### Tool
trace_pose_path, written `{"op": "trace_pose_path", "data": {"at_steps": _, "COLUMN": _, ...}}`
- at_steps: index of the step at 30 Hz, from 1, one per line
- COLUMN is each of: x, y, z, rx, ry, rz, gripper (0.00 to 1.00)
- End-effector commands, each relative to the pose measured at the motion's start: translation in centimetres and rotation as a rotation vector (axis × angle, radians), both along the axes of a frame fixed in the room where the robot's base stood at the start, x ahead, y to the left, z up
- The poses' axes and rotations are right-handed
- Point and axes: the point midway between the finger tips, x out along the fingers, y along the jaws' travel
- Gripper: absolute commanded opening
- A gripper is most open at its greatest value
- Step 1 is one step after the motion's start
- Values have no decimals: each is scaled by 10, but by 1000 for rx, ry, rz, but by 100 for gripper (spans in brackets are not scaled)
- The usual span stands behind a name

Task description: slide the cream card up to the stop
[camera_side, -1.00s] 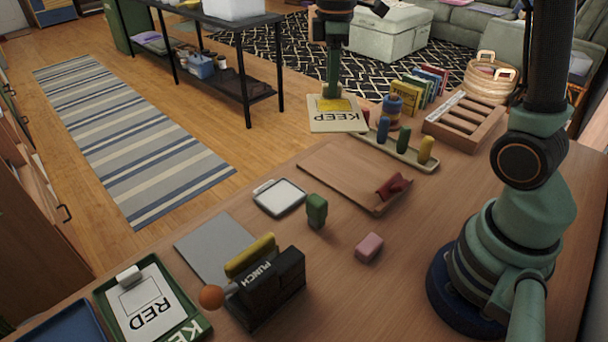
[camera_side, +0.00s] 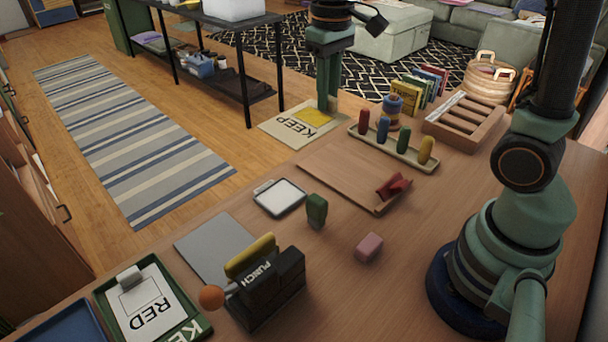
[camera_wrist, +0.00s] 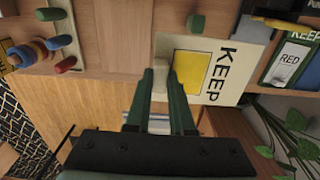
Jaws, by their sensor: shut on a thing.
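The cream card (camera_side: 273,128) bears the word KEEP and a yellow square; it also shows in the wrist view (camera_wrist: 236,68). In the side view it overhangs the table's far edge; I cannot tell its exact height. My gripper (camera_side: 326,106) is at the card's far right part, with its fingers down. In the wrist view the gripper (camera_wrist: 161,76) is shut on the card's edge beside the yellow square, where a pale part shows between the fingers. A black punch (camera_side: 277,292) stands by a flat grey plate (camera_side: 213,247). I cannot tell which part is the stop.
A wooden board (camera_side: 335,168) with a red piece (camera_side: 393,186) lies mid-table. A peg tray (camera_side: 397,152), a green block (camera_side: 316,209), a pink block (camera_side: 369,247) and a white-topped pad (camera_side: 279,197) stand around it. A green tray (camera_side: 190,325) with a RED sheet is at front left.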

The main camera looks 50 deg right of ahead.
Motion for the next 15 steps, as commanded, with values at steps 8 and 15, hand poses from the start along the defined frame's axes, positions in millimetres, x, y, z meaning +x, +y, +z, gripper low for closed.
{"op": "trace_pose_path", "data": {"at_steps": 8, "x": 4, "y": 4, "z": -2, "rx": 0, "ry": 1, "rz": 32, "gripper": 0}}
{"op": "trace_pose_path", "data": {"at_steps": 15, "x": 39, "y": 49, "z": -21, "rx": 0, "ry": 6, "rz": 348, "gripper": 0}}
